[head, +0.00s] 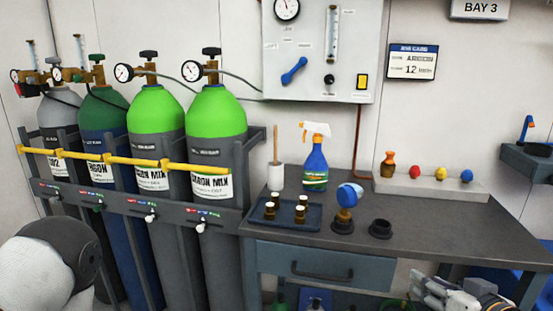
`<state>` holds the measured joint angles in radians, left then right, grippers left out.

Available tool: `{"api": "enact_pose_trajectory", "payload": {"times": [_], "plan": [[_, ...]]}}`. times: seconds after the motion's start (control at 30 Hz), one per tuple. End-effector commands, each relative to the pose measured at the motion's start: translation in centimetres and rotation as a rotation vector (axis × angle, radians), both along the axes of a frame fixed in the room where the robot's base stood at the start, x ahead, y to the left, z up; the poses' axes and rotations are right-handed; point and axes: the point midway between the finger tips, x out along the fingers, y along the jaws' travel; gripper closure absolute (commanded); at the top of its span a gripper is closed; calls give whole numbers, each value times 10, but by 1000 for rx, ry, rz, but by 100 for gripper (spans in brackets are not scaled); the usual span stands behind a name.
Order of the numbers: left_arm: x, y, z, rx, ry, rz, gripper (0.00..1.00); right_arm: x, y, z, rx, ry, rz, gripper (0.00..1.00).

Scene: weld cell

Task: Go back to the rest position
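My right gripper (428,290) shows at the bottom right, in front of the grey workbench and below its top. Its lower part is cut off by the picture's edge, and I cannot tell whether its fingers are open or shut. I see nothing clearly held in it. Part of my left arm, white and dark grey, shows at the bottom left in front of the gas cylinders. My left gripper is out of view.
The workbench (440,237) carries a spray bottle (315,165), a tray (262,214) with small bottles, a blue-topped item (348,196) and a black ring (380,229). Several gas cylinders (215,115) stand behind a yellow bar (125,160). The bench's right front is clear.

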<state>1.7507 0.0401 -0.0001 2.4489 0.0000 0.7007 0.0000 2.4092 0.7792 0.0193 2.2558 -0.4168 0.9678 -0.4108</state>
Motion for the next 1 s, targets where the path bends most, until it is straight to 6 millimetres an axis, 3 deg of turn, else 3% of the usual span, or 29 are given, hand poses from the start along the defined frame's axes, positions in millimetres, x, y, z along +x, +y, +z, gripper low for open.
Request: {"api": "enact_pose_trajectory", "payload": {"times": [0.03, 0.17, 0.2, 0.3, 0.4, 0.5, 0.63, 1.0], "plan": [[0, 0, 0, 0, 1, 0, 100, -20, 14, -34, -1, 114, 25, 68], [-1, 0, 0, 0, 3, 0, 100, -93, 46, -116, 6, 443, 59, 68], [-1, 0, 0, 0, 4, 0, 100, -124, 55, -140, 2, 553, 63, 68], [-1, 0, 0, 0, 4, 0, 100, -207, 69, -186, -21, 824, 61, 68], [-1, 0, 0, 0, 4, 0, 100, -281, 75, -209, -57, 1042, 45, 68], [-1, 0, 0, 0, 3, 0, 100, -332, 75, -217, -92, 1183, 28, 68], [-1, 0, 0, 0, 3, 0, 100, -359, 74, -218, -113, 1255, 15, 68], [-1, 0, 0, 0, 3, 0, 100, -360, 74, -218, -114, 1259, 13, 68]]}}
